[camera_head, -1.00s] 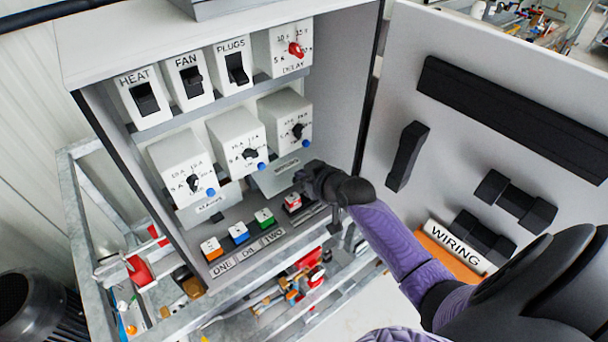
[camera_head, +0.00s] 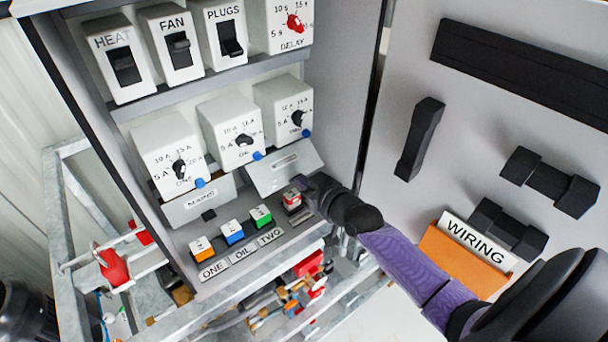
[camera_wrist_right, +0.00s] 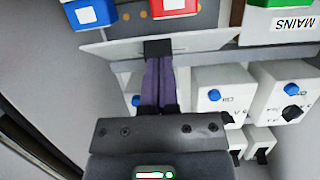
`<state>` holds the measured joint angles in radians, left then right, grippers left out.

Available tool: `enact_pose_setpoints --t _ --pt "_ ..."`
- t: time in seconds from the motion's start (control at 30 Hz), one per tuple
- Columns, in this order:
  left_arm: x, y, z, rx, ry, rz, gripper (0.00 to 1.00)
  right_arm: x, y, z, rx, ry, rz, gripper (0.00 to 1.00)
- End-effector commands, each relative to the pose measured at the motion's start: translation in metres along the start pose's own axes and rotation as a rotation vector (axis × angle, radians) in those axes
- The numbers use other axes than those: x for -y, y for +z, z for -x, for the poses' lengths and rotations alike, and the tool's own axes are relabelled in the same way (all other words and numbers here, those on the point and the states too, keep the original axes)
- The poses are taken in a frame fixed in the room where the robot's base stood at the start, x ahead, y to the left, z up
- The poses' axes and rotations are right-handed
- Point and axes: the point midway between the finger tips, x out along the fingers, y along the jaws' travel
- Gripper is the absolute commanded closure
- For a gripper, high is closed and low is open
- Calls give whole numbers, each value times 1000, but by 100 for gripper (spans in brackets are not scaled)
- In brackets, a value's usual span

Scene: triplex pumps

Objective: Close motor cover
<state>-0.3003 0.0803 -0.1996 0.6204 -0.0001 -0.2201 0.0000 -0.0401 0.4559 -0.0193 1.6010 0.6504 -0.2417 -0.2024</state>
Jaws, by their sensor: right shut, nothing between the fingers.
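The motor cover (camera_head: 285,168) is a light grey flap with a small label plate, right of the MAINS cover (camera_head: 205,200) in the head view. It is tilted out from the cabinet, below the right dial box. My right gripper (camera_head: 310,190) is at its lower right corner, fingers shut and empty. In the wrist view the shut fingertips (camera_wrist_right: 158,47) are against or very close to the flap (camera_wrist_right: 205,42); I cannot tell whether they touch. My left gripper is not in view.
Dial boxes (camera_head: 240,130) and switches (camera_head: 180,45) are above. The open cabinet door (camera_head: 400,60) with black handles and an orange WIRING pocket (camera_head: 455,262) stands right of my arm.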

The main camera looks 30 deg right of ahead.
Motion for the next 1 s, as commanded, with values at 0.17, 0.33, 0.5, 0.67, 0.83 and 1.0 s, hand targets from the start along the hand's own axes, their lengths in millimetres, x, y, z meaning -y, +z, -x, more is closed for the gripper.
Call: enact_pose_setpoints --t 0.17,0.33,0.5,0.67,0.83,1.0 --pt "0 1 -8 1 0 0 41 0 11 -6 1 1 2 100" --pt "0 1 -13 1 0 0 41 0 16 -10 1 0 0 100" --pt "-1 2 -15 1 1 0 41 0 20 -12 2 1 1 100" --pt "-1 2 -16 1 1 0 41 0 20 -13 1 0 1 100" --pt "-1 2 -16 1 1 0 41 0 20 -13 1 0 1 100" --pt "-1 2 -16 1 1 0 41 0 20 -13 1 0 1 100"
